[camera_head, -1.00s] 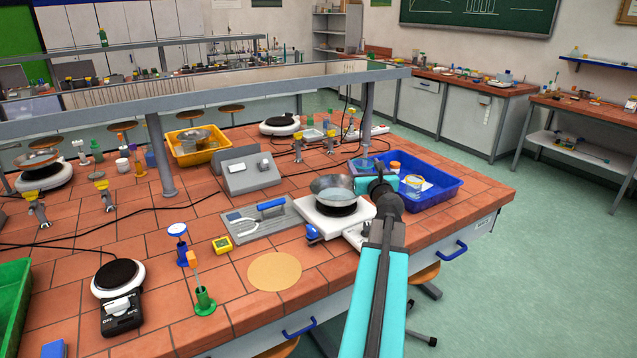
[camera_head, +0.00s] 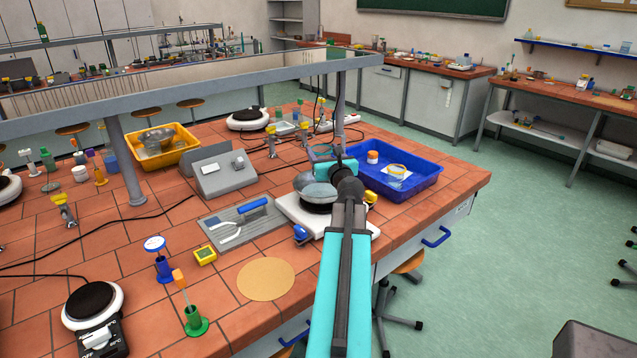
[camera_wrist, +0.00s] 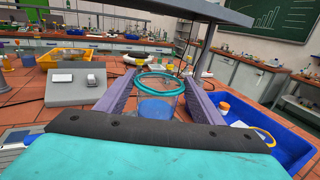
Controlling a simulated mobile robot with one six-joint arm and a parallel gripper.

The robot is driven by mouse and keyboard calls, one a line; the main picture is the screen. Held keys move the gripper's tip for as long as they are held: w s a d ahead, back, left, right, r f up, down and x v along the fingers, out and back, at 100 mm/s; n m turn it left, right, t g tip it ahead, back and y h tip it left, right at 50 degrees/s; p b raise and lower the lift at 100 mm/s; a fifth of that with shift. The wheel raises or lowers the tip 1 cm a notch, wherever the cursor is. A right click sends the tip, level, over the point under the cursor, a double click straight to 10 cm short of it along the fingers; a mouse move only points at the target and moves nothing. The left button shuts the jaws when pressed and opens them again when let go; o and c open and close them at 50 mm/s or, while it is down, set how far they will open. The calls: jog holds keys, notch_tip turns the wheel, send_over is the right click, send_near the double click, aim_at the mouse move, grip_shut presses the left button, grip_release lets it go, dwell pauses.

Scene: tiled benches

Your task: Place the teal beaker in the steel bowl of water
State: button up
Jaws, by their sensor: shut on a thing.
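The teal beaker (camera_wrist: 160,84) is clear with a teal rim and something blue low inside. In the wrist view it sits upright between the two fingers of my gripper (camera_wrist: 157,92), which is shut on it. In the head view the beaker (camera_head: 321,151) shows just past my gripper (camera_head: 328,160), raised above the bench. The steel bowl (camera_head: 309,187) stands on a white hotplate at the bench's front right, below and close to my gripper. My wrist hides the bowl's right part. The bowl is not clearly seen in the wrist view.
A blue tray (camera_head: 420,184) with a few containers is right of the bowl. A grey metal box (camera_head: 224,176) and a grey board with tools (camera_head: 221,234) are to its left. A shelf rail (camera_head: 240,78) on posts crosses above the bench. A cork mat (camera_head: 266,279) lies in front.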

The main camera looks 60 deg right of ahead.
jog(key=shift+f+b, duration=0.3)
jog(key=shift+f, duration=2.8)
jog(key=shift+f, duration=1.85)
jog(key=shift+f+b, duration=0.15)
jog(key=shift+b, duration=0.15)
jog(key=o, duration=1.3)
jog(key=shift+a, duration=0.15)
